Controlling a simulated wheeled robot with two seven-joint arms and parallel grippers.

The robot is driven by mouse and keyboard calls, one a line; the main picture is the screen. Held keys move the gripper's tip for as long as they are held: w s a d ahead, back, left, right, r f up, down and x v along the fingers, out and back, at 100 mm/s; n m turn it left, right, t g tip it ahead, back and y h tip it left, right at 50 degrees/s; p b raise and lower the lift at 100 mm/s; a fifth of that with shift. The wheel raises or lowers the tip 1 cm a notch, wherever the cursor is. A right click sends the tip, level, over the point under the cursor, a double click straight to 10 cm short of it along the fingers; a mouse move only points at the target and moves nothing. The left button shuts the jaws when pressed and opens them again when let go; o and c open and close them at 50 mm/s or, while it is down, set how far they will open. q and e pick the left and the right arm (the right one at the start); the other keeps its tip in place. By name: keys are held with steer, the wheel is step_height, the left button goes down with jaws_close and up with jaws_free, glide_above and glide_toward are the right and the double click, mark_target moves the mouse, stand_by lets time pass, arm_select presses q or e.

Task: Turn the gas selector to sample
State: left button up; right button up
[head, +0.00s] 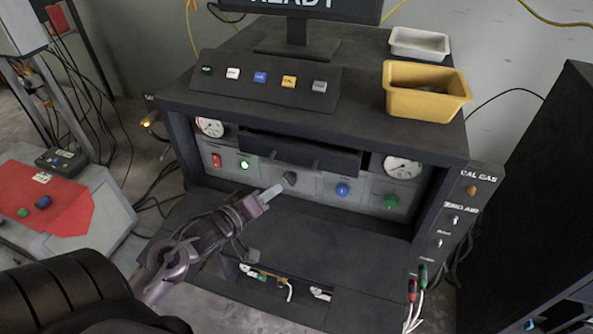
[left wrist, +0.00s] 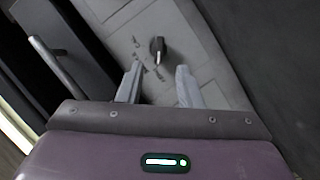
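The gas selector appears to be the black knob (head: 290,178) in the middle of the grey panel under the bench top. It also shows in the left wrist view (left wrist: 157,48), with dark marks on the panel beside it. My left gripper (head: 277,191) is just in front of and below the knob in the head view. In the left wrist view its two fingers (left wrist: 159,67) are apart and empty, with the knob beyond the tips and between them. No contact with the knob shows. The marks are too small to read. My right gripper is not in view.
A dark drawer with handles (head: 300,153) juts out above the black knob. The dark shelf (head: 330,245) below is clear.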

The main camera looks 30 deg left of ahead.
mark_target(287, 181)
arm_select(q)
steer(key=shift+w, duration=0.5)
steer(key=x, duration=0.5)
steer(key=shift+w+d+f+p, duration=0.1)
steer(key=shift+w+f+p, duration=0.05)
steer(key=shift+w+p, duration=0.2)
steer(key=shift+c, duration=0.4)
jaws_close()
